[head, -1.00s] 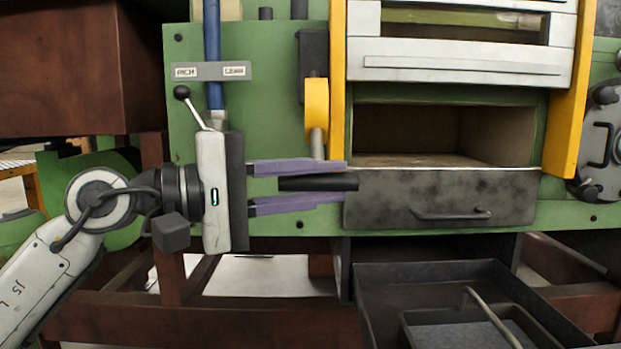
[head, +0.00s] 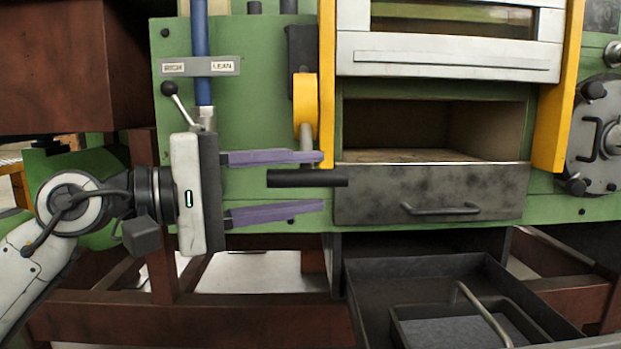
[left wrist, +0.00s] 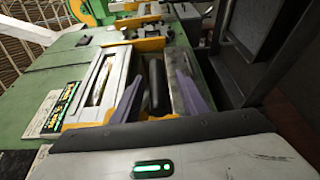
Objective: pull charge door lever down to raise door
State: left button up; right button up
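The charge door lever has a yellow hub (head: 305,103), a grey arm hanging down from it and a black horizontal handle (head: 307,178) at the bottom. My left gripper (head: 322,182) is open, one purple finger above the handle and one below, with gaps to both. In the left wrist view the handle (left wrist: 157,88) also lies between the spread fingers (left wrist: 158,100). The white charge door (head: 450,57) stands raised between yellow guides, with the furnace opening (head: 400,132) exposed under it. My right gripper is out of view.
A dark drawer-like panel (head: 370,198) with a bar handle sits under the opening, right of my fingertips. A dark tray (head: 365,290) lies below it. A small black-knobbed lever (head: 169,88) and a blue rod (head: 201,60) rise near my gripper body.

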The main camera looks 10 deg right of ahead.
pick_arm(q)
jog(key=v, duration=0.8)
jog(key=shift+w+p, duration=0.1)
jog(key=shift+p, duration=0.2)
jog(key=shift+a, duration=0.4)
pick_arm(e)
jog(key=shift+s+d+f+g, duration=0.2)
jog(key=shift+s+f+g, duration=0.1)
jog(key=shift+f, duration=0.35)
